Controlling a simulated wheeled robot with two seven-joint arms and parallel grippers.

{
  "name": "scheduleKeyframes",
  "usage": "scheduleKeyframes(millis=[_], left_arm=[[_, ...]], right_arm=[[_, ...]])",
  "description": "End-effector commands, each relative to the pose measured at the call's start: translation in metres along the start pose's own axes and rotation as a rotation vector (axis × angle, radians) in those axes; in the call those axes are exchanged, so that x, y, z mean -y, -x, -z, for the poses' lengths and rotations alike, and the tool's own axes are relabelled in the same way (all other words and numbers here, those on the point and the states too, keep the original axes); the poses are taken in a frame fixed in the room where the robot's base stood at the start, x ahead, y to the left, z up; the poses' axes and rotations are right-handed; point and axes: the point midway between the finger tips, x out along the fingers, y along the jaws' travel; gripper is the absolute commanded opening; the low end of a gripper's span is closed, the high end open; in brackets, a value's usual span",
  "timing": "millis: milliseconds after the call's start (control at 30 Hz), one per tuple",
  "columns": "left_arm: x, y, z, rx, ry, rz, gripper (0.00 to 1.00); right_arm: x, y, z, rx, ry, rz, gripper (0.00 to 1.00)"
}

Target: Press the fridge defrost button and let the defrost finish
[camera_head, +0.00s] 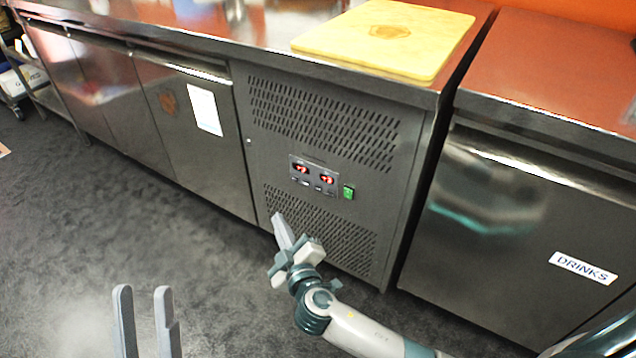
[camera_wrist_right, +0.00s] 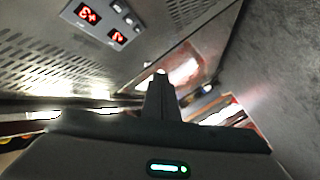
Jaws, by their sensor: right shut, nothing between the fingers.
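The fridge (camera_head: 335,120) is a steel undercounter unit with a vented panel. Its control panel (camera_head: 313,176) has two red number displays, small buttons below them, and a green switch (camera_head: 348,192) to the right. The panel also shows at the upper left in the right wrist view (camera_wrist_right: 104,22), with red digits and several small buttons. Which button is the defrost one is too small to read. My right gripper (camera_head: 280,222) is shut and empty, in front of the lower vent, below and left of the panel, apart from it. My left gripper (camera_head: 145,305) is open and empty over the floor.
A yellow cutting board (camera_head: 385,36) lies on the steel counter above the fridge. A cabinet labelled DRINKS (camera_head: 583,268) stands to the right. Steel doors with a white sheet (camera_head: 205,110) are to the left. The dark floor (camera_head: 100,225) in front is clear.

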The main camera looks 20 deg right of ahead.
Motion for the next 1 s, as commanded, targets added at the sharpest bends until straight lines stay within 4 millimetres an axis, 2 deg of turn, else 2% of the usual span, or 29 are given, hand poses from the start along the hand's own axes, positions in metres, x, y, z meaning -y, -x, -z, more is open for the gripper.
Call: scheduleKeyframes(millis=[100, 233, 733, 1000], left_arm=[[-0.002, 0.004, -0.002, 0.036, 0.003, 0.002, 0.31], [-0.003, 0.007, -0.004, 0.054, 0.005, 0.002, 0.31], [-0.003, 0.008, -0.005, 0.056, 0.005, 0.003, 0.31], [-0.003, 0.008, -0.005, 0.057, 0.005, 0.003, 0.31]], right_arm=[[-0.011, -0.001, -0.019, 0.06, 0.045, -0.046, 0.0], [-0.015, -0.001, -0.03, 0.091, 0.067, -0.073, 0.0], [-0.017, -0.003, -0.032, 0.095, 0.069, -0.077, 0.0], [-0.028, -0.013, -0.041, 0.094, 0.071, -0.078, 0.0]])
